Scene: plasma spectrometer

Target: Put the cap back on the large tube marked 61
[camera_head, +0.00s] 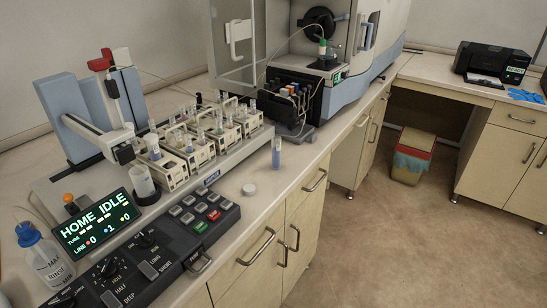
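A single tube (276,154) with a bluish body stands upright on the bench, apart from the racks and near the front edge. Its top looks clear and uncapped, and any number on it is too small to read. A small white round cap (249,189) lies on the bench nearer to me, to the left of the tube and apart from it. Several more tubes stand in the cream racks (173,172) of the autosampler; their markings are also unreadable. Neither of my grippers is in view.
A control panel (150,255) with knobs and buttons and a display (96,223) reading HOME IDLE are at the front left, beside a rinse bottle (45,257). A dark pump unit (290,98) stands behind the tube. The bench (262,211) around the cap is clear.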

